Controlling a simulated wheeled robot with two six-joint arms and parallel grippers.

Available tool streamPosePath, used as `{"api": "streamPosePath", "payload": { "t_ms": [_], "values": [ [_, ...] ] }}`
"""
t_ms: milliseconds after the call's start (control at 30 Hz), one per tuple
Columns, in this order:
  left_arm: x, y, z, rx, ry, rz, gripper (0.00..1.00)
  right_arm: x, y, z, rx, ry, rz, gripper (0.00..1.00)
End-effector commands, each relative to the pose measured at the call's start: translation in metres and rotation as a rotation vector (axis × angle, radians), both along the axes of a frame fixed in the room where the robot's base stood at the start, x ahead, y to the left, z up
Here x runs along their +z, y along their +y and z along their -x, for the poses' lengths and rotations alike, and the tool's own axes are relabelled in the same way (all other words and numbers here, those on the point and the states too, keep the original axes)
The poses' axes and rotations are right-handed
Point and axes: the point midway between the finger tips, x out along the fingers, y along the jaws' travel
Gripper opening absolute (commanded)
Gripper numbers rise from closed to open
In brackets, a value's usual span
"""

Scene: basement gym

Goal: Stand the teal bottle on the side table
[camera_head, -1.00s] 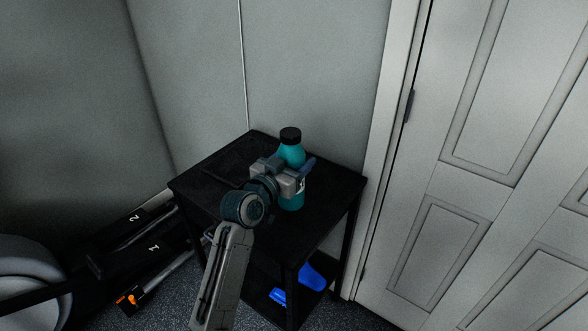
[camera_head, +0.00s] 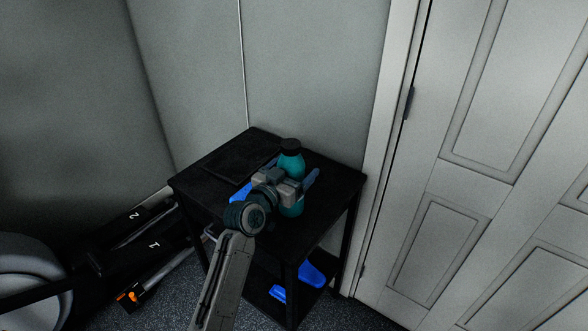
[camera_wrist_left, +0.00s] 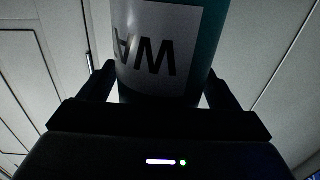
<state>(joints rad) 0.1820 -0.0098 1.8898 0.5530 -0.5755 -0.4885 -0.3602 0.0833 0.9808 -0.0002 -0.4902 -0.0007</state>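The teal bottle (camera_head: 291,164) with a black cap stands upright over the black side table (camera_head: 333,185), right of its middle. I cannot tell whether its base touches the top. My left gripper (camera_head: 292,184) is shut on the bottle's body, one finger on each side, from the front left. The left wrist view shows the bottle's white label (camera_wrist_left: 157,45) with dark letters between the fingers (camera_wrist_left: 160,88). The gripper hides part of the bottle's middle. My right gripper is out of view.
A bright blue thing (camera_head: 239,193) shows on the tabletop, partly behind my wrist, with a dark flat shape (camera_head: 235,160) beyond it. Blue things (camera_head: 311,274) lie on the lower shelf. Walls stand behind, a white door (camera_head: 480,190) right, numbered gym equipment (camera_head: 150,240) left.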

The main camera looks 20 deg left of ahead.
Motion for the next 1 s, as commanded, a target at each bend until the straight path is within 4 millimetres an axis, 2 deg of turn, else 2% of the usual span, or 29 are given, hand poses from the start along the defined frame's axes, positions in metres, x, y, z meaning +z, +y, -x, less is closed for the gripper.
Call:
{"api": "streamPosePath", "payload": {
  "t_ms": [300, 400, 500, 700, 833, 1000],
  "values": [
    [0.003, 0.001, 0.002, 0.000, 0.000, -0.001, 0.83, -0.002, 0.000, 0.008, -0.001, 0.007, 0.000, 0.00],
    [0.000, 0.007, 0.020, 0.001, 0.000, -0.003, 0.83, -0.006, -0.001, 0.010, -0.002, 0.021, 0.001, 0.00],
    [0.000, 0.013, 0.042, 0.000, 0.000, -0.005, 0.83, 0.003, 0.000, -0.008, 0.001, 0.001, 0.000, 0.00],
    [0.000, 0.025, 0.083, 0.000, 0.001, -0.004, 0.83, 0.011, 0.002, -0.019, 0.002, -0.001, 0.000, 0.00],
    [0.001, 0.031, 0.102, 0.000, 0.001, -0.003, 0.83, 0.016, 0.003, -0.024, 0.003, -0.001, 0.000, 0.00],
    [0.002, 0.034, 0.114, -0.001, 0.001, -0.001, 0.83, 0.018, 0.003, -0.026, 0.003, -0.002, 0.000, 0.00]
  ]
}}
